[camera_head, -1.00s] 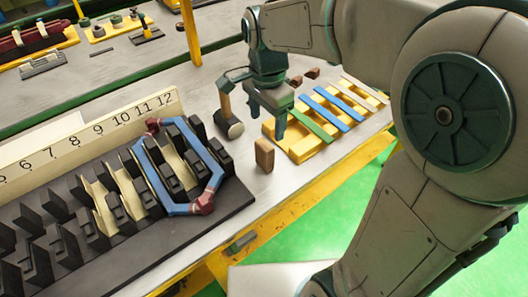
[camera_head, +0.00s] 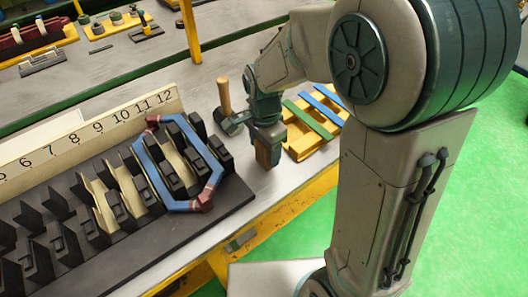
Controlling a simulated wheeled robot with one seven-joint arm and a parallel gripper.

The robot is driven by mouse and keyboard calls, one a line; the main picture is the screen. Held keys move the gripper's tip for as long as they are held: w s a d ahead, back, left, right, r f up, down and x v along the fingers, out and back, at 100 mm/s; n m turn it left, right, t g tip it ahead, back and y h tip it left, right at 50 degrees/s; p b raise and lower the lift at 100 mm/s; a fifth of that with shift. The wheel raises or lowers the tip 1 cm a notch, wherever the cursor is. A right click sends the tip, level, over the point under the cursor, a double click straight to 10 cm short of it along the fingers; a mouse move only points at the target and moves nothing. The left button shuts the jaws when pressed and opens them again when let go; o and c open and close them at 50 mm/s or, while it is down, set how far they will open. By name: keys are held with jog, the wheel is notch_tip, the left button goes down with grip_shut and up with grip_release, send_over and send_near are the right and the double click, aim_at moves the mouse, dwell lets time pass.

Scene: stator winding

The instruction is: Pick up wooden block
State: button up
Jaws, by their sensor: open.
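The wooden block (camera_head: 263,155) stands upright on the grey table, near the front edge and right of the black stator fixture. My gripper (camera_head: 268,143) points down over the block, with its open fingers around or just in front of the block's upper part. The fingers hide part of the block, and I cannot tell whether they touch it. The block's lower part shows and seems to rest on the table.
A mallet (camera_head: 224,96) with a wooden handle stands close behind my gripper. A yellow rack (camera_head: 308,143) with green and blue strips lies to the right. The black fixture (camera_head: 236,197) with a blue coil (camera_head: 160,182) fills the left. Some bare table lies between fixture and block.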

jog(key=c, duration=1.4)
jog(key=shift+o, duration=0.2)
